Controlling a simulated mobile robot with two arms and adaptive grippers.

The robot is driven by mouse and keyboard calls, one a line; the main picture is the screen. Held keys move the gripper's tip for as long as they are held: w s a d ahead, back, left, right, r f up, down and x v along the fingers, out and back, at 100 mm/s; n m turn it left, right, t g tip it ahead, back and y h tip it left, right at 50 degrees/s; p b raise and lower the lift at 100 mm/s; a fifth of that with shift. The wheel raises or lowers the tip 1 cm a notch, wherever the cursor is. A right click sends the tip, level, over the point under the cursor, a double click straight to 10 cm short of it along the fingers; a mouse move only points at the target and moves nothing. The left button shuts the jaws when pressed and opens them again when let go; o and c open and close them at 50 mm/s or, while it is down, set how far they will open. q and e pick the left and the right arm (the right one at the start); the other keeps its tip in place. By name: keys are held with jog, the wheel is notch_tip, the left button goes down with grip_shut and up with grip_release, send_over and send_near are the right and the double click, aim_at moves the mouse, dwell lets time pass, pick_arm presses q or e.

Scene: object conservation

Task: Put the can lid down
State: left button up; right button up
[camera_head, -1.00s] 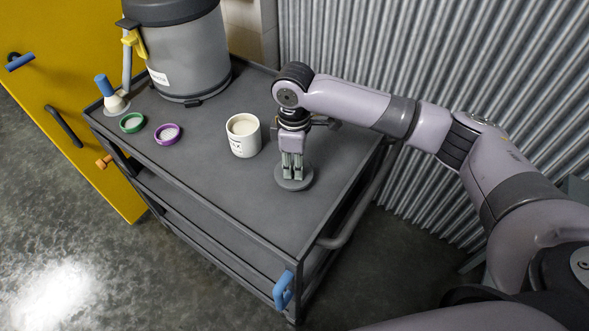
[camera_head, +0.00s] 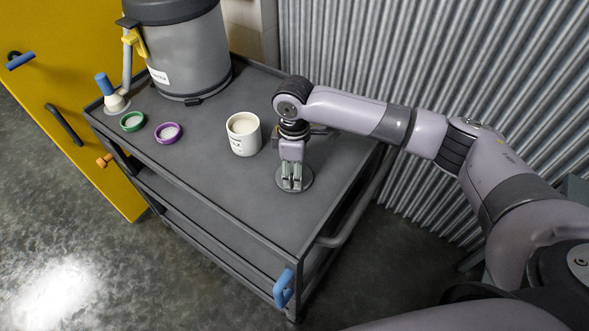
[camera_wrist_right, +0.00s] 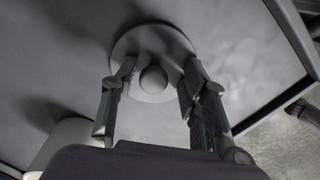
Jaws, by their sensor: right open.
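The can lid (camera_head: 304,184) is a grey disc lying on the top of the grey cart (camera_head: 240,205), at the right part of it. In the right wrist view the lid (camera_wrist_right: 128,42) shows a round knob (camera_wrist_right: 153,79) at its middle. My right gripper (camera_head: 291,186) points down over the lid. In the right wrist view its fingers (camera_wrist_right: 160,85) stand apart on either side of the knob, with gaps between. The white can (camera_head: 243,146), open at the top with pale contents, stands left of the gripper. My left gripper is in neither view.
A large grey canister (camera_head: 190,55) stands at the back left of the cart. A green ring (camera_head: 123,128) and a purple ring (camera_head: 158,140) lie near the left edge. A blue-handled tool (camera_head: 103,86) stands beside them. Corrugated wall (camera_head: 500,70) rises behind the cart. The cart's front top is clear.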

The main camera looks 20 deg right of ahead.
notch_tip(320, 180, up, 12)
jog(key=b, duration=0.1)
jog(key=shift+r, duration=0.15)
dwell(0.4)
jog(key=shift+w, duration=0.1)
dwell(0.3)
